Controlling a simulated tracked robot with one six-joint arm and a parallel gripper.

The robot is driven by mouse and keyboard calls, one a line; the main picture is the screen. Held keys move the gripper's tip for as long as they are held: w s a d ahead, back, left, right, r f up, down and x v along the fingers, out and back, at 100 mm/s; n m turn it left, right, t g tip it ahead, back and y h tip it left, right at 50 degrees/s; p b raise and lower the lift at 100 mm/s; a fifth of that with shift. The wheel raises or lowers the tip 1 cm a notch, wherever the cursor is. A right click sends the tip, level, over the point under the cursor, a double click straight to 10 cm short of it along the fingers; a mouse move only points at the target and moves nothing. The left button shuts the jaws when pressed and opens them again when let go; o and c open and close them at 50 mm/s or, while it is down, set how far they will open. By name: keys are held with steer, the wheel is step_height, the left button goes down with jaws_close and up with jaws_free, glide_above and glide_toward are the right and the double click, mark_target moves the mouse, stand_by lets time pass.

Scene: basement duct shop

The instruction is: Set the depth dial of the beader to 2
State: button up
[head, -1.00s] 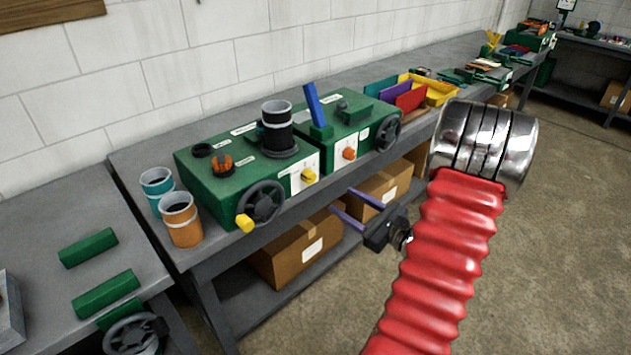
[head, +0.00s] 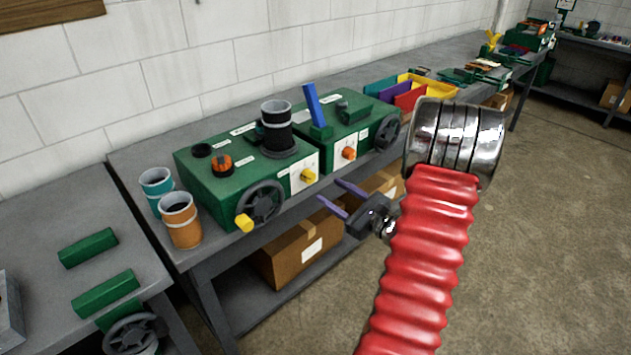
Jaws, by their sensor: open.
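Two green box machines stand side by side on the grey bench. The left machine (head: 222,197) has a yellow knob (head: 308,175) on a white plate on its front, an orange-and-black dial (head: 222,163) on top and a black handwheel. The right machine (head: 340,127) has an orange knob (head: 349,153) on a white plate and a blue lever. Labels and scale marks are too small to read, so I cannot tell which is the beader or what its dial reads. My gripper (head: 328,189) is open and empty, its two purple fingers pointing at the machines, just below and right of the yellow knob in the picture.
A teal cup (head: 157,184) and an orange cup (head: 180,220) stand left of the machines. Coloured bins (head: 428,88) stand beyond them. Cardboard boxes (head: 300,252) sit on the lower shelf. The yellow handle (head: 244,223) of the handwheel (head: 263,202) sticks out in front.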

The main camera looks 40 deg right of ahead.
mark_target(312, 179)
steer(key=w, duration=0.8)
steer(key=shift+a, duration=0.2)
steer(key=c, duration=1.1)
